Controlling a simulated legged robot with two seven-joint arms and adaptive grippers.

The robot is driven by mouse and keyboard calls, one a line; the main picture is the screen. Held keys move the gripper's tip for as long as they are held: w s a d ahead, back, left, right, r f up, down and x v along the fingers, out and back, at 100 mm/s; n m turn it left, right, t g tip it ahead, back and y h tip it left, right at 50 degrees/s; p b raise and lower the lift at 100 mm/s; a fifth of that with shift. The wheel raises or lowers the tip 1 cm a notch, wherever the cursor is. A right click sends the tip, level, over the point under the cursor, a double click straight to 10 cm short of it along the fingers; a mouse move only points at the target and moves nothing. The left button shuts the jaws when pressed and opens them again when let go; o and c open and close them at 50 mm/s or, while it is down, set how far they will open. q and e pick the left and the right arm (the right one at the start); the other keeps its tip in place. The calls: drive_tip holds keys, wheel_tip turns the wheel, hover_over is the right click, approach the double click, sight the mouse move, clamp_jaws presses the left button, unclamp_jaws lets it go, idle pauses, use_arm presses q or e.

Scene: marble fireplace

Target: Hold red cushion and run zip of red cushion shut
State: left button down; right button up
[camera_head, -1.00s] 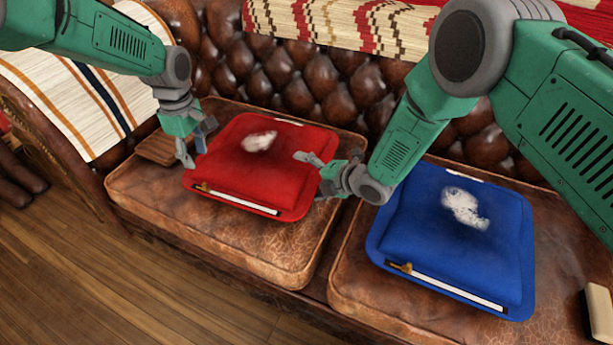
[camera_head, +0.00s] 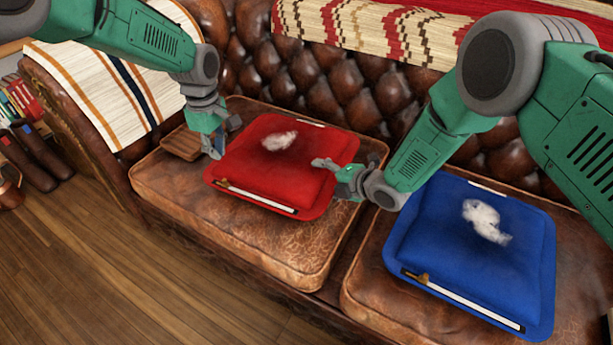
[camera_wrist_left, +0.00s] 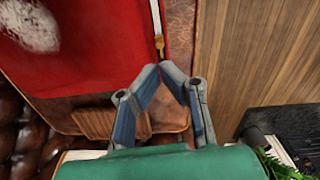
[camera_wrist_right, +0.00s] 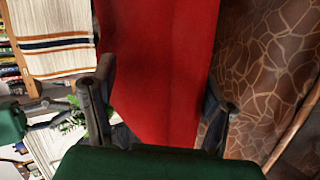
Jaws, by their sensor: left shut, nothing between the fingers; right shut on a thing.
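The red cushion (camera_head: 275,170) lies on the left leather seat, with a white fluffy patch on top. Its zip (camera_head: 262,200) is a pale strip along the front edge, with a brass pull (camera_head: 222,184) at the left end; the pull also shows in the left wrist view (camera_wrist_left: 159,45). My left gripper (camera_head: 222,145) is shut and empty at the cushion's left side; its tips are just short of the pull in the left wrist view. My right gripper (camera_head: 328,172) is shut on the cushion's right side; in the right wrist view (camera_wrist_right: 162,85) red fabric fills the space between its fingers.
A blue cushion (camera_head: 440,245) with a similar zip lies on the right seat. A small wooden board (camera_head: 182,143) lies left of the red cushion. The tufted backrest (camera_head: 350,95) rises behind. The wooden floor (camera_head: 130,270) in front is clear.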

use_arm(q)
drive_tip(key=a+m+h, duration=0.2)
drive_tip(key=m, duration=0.2)
use_arm(e)
drive_tip(key=shift+s+d+f, duration=0.1)
drive_tip(key=shift+s+f, duration=0.1)
drive_tip(key=shift+f, duration=0.15)
use_arm(q)
drive_tip(key=m+t+h, duration=0.1)
drive_tip(key=m+h, duration=0.4)
drive_tip(key=m, duration=0.9)
approach(216, 185)
wheel_tip(216, 185, up, 3)
drive_tip(key=w+a, duration=0.1)
drive_tip(key=a, duration=0.1)
drive_tip(key=a+m, duration=0.2)
drive_tip(key=x, duration=1)
drive_tip(key=shift+w+d, duration=0.25)
drive_tip(key=shift+w, duration=0.15)
drive_tip(key=d, duration=0.1)
drive_tip(key=s+d, duration=0.1)
drive_tip(key=shift+s+d, duration=0.15)
drive_tip(key=shift+d, duration=0.25)
drive_tip(key=shift+s+d, duration=0.2)
drive_tip(key=shift+d, duration=0.2)
